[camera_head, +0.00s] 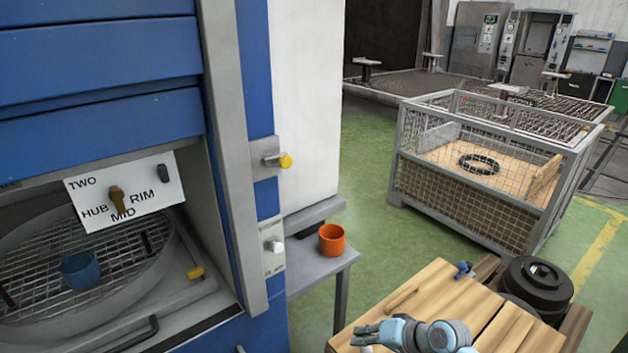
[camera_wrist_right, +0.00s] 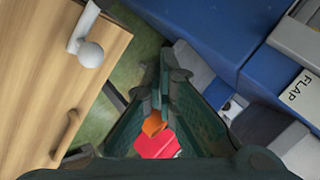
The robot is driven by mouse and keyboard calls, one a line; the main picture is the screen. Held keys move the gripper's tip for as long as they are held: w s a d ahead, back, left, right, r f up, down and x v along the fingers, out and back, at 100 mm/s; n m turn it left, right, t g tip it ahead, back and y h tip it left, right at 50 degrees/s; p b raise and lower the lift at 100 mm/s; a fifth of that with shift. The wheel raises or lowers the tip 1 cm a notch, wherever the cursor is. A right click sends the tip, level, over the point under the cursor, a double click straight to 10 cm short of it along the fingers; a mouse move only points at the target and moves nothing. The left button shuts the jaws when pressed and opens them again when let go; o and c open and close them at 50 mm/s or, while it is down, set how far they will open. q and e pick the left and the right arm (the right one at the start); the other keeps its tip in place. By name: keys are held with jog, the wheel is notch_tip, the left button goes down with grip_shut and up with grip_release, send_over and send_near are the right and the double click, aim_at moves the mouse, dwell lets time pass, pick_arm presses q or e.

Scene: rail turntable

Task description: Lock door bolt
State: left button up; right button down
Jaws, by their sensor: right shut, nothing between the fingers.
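A blue machine (camera_head: 110,55) with a grey frame post (camera_head: 228,150) fills the left of the head view. On the post is a metal plate with a bolt-like handle and a yellow knob (camera_head: 285,161). Below it is a second plate with a pale knob (camera_head: 272,246); its small label is hard to read. My right gripper (camera_head: 362,334) is low in the head view, right of the post and below both knobs, near the wooden cabinet. In the right wrist view its dark fingers (camera_wrist_right: 165,75) are shut. Orange and red patches show between the finger links. My left gripper is out of view.
An orange cup (camera_head: 331,240) stands on a grey side shelf. A wooden cabinet (camera_head: 440,295) with a handle and a black pot (camera_head: 538,284) are at lower right. A wire cage (camera_head: 470,200) stands behind on green floor. A sign (camera_head: 125,190) hangs over a round grate.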

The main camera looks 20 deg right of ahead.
jog(key=w+r+m+t+y+b, duration=0.1)
jog(key=w+r, duration=0.2)
jog(key=r, duration=0.3)
jog(key=w+d+r+m+t+y, duration=0.1)
jog(key=w+r+y, duration=0.1)
jog(key=r, duration=0.4)
jog(key=w+r+t+y+b, duration=0.1)
jog(key=w+r, duration=0.2)
jog(key=r, duration=0.3)
pick_arm(q)
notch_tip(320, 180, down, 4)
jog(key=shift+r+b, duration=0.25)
jog(key=shift+b, duration=0.2)
pick_arm(e)
notch_tip(320, 180, up, 20)
jog(key=s+d+m+t+y, duration=0.1)
jog(key=d+y, duration=0.1)
jog(key=y, duration=0.3)
jog(key=shift+d+f, duration=0.15)
jog(key=shift+d, duration=0.05)
jog(key=p, duration=0.2)
send_near(279, 161)
jog(key=shift+w+a, duration=0.95)
jog(key=shift+w, duration=1.45)
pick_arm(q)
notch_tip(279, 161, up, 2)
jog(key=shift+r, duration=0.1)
pick_arm(e)
jog(key=shift+f, duration=0.2)
